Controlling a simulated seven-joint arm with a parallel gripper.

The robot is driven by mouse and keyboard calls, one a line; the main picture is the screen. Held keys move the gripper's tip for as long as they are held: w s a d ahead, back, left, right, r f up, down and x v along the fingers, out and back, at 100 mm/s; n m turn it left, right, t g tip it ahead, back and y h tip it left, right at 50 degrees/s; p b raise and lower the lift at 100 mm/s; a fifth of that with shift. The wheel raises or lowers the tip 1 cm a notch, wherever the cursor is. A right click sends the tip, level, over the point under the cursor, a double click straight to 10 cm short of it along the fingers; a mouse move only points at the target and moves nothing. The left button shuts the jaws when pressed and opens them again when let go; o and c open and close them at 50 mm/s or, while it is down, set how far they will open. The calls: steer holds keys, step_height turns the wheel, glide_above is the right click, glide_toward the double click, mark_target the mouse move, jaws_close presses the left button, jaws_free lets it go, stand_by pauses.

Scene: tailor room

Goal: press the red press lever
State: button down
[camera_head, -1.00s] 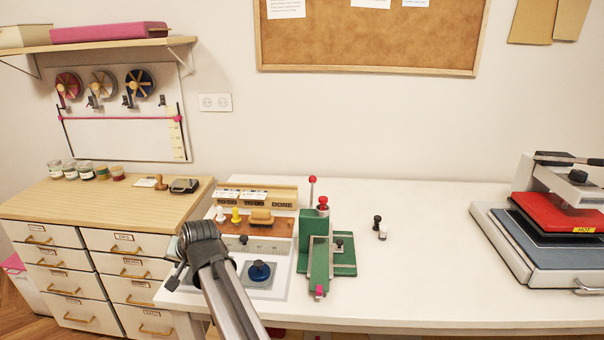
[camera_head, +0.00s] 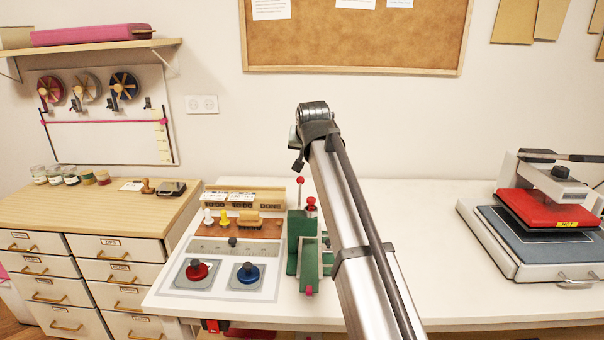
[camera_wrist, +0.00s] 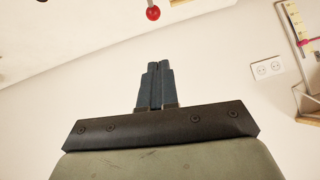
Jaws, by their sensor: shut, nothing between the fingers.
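The green press (camera_head: 306,240) stands on the white table. Its thin upright lever has a red ball (camera_head: 300,180) on top, and a second red knob (camera_head: 311,204) sits beside it on the press. My arm passes in front of the press's right side and hides part of it. In the head view my arm's end is raised above the press, and the fingertips are hard to make out.
Left of the press are a red knob (camera_head: 197,270) and a blue knob (camera_head: 248,272) on pads, and a sorting tray (camera_head: 262,198). A heat press (camera_head: 535,225) stands at the right. The table between it and my arm looks clear.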

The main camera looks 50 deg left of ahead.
steer(key=shift+w+d+r, duration=0.15)
steer(key=shift+w, duration=0.1)
glide_above(300, 193)
steer(key=w+a, duration=0.1)
steer(key=w, duration=0.1)
step_height(300, 193, down, 11)
steer(key=shift+a, duration=0.2)
steer(key=shift+w+a+r, duration=0.1)
steer(key=shift+w, duration=0.05)
stand_by(0.4)
